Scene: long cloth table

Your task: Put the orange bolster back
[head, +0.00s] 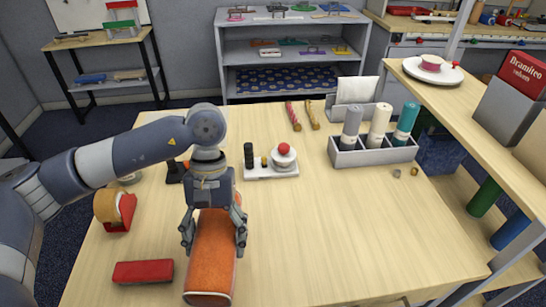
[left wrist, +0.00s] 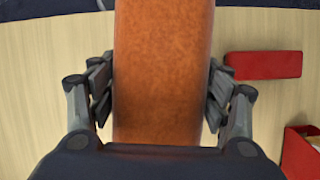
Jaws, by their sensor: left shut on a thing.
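The orange bolster (head: 212,262) is a long orange roll lying on the table toward its front edge, under my left gripper. My left gripper (head: 214,232) comes down from above and is shut on the bolster, with a finger on each side of it. In the left wrist view the bolster (left wrist: 162,70) fills the middle between the two sets of fingers (left wrist: 160,95). The upper end of the bolster in the head view is hidden by the gripper. I cannot tell whether it is lifted off the table. My right gripper is not in view.
A red box (head: 143,272) and a tape dispenser (head: 114,209) lie left of the bolster. A white tray (head: 271,171) stands behind it. A grey divided holder (head: 372,152) with three rolls stands at the back right. The table's right front is clear.

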